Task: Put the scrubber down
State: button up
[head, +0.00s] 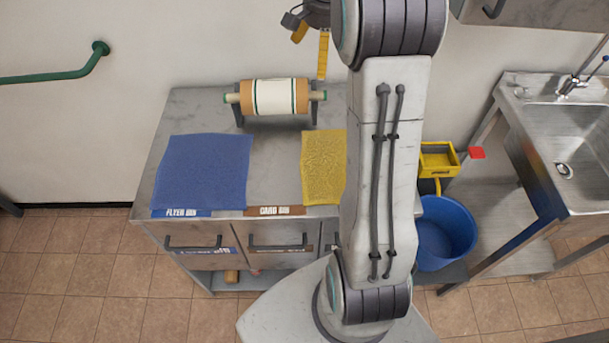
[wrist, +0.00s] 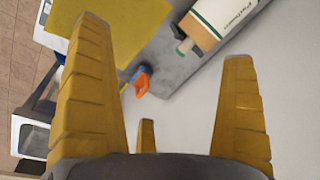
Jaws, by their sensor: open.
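My gripper (wrist: 166,42) is open, with its yellow fingers spread wide and nothing between them. In the head view its fingers (head: 322,55) hang at the top, by the wall behind the counter. A small orange and blue object (wrist: 142,81) lies on the grey counter near its edge, beside the yellow cloth, in the wrist view. It may be the scrubber, but it is too small to tell for sure. It is apart from the fingers. In the head view my arm hides that part of the counter.
The counter (head: 275,180) bears a blue cloth (head: 203,170), a yellow cloth (head: 323,166) and a roll on a stand (head: 275,97). A blue bucket (head: 445,232), a yellow box (head: 438,160) and a steel sink (head: 567,150) are at the right. A green rail (head: 55,76) is on the left wall.

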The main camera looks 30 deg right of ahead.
jog(key=s+a+n+t, duration=0.2)
jog(key=s+a+n, duration=0.7)
jog(key=s+a, duration=0.65)
jog(key=s+a+f+n, duration=0.3)
jog(key=s+n, duration=0.1)
jog(key=s, duration=0.4)
jog(key=shift+f+t+y, duration=0.3)
jog(key=shift+y, duration=0.1)
jog(key=shift+d, duration=0.1)
